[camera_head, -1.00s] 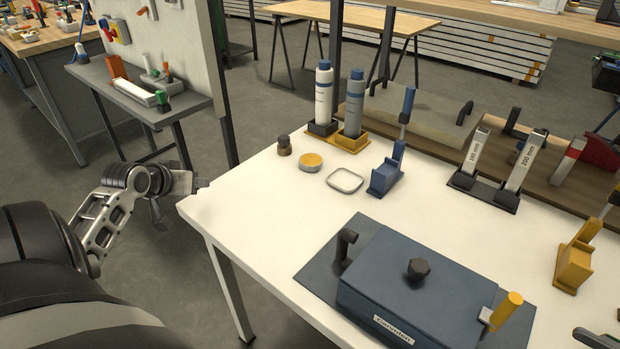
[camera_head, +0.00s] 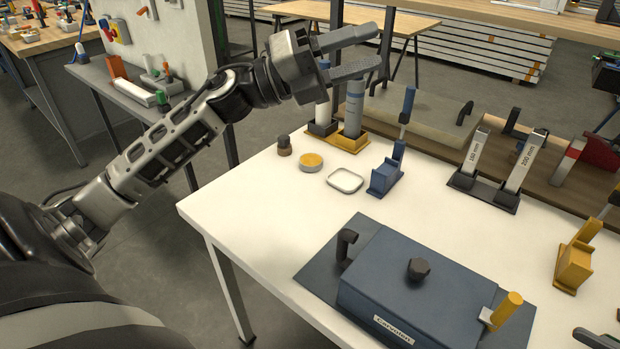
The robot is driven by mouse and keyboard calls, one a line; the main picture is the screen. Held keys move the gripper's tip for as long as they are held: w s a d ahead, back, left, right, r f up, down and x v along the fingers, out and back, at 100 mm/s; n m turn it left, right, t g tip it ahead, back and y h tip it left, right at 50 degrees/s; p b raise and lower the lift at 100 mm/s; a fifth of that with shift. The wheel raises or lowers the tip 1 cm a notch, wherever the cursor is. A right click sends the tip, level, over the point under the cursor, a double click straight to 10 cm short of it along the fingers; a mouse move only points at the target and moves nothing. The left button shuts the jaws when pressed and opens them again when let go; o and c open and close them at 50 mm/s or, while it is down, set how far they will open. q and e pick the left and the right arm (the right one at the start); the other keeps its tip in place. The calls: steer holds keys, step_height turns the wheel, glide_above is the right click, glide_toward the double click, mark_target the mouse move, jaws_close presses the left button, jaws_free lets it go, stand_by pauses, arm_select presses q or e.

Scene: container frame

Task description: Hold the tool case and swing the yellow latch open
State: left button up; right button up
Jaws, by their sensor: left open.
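The blue tool case (camera_head: 395,290) lies on a dark mat near the front of the white table. It has a black knob (camera_head: 418,269) on its lid, a black handle at its left and a label on its front. The yellow latch (camera_head: 505,310) stands tilted at the case's right front corner. My left gripper (camera_head: 362,52) is open and empty, raised in front of the bottles at the back of the table, well away from the case. My right gripper cannot be made out; only a dark piece shows at the lower right edge.
Two bottles (camera_head: 353,104) stand in a yellow holder, partly hidden by my left gripper. A blue clamp (camera_head: 386,176), a small dish (camera_head: 345,181), a yellow-topped tin (camera_head: 311,162) and a yellow block (camera_head: 574,262) stand on the table (camera_head: 262,213). The table's left front is clear.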

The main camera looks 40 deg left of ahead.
arm_select(q)
steer(key=s+d+f+m+g, duration=0.2)
steer(key=d+f+m+g, duration=0.1)
steer(key=d+m+g, duration=0.25)
steer(key=m+g+y, duration=0.6)
steer(key=m+y, duration=0.2)
steer(key=y, duration=0.5)
glide_toward(343, 243)
steer(key=x, duration=0.7)
steer(key=a+x, duration=0.1)
steer(key=x, duration=0.3)
steer(key=shift+w+d+f, duration=0.1)
steer(key=shift+w+f, duration=0.2)
steer(key=shift+w, duration=0.1)
